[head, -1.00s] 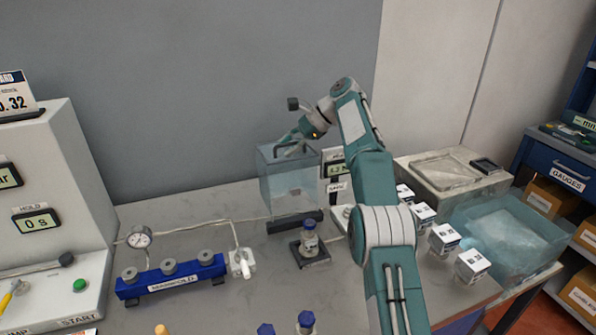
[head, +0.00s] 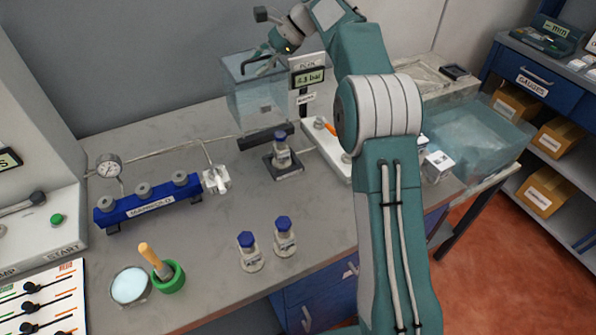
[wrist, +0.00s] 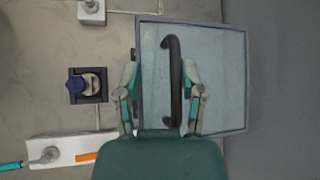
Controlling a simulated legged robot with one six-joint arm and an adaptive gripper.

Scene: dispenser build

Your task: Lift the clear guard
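The clear guard (head: 245,105) is a see-through bluish box at the back of the bench. A dark handle (head: 250,66) arches from its top. My gripper (head: 262,60) is at the top of the guard, by the handle. In the wrist view the guard (wrist: 218,100) lies below my gripper (wrist: 160,82). The gripper looks open and holds nothing. The palm end covers the lower part of the guard in that view.
A bottle on a dark pad (head: 284,165) stands just in front of the guard, behind which is a wall. A pressure display (head: 308,78) stands close at its right. A blue manifold (head: 150,203) and two blue-capped bottles (head: 268,245) are farther forward.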

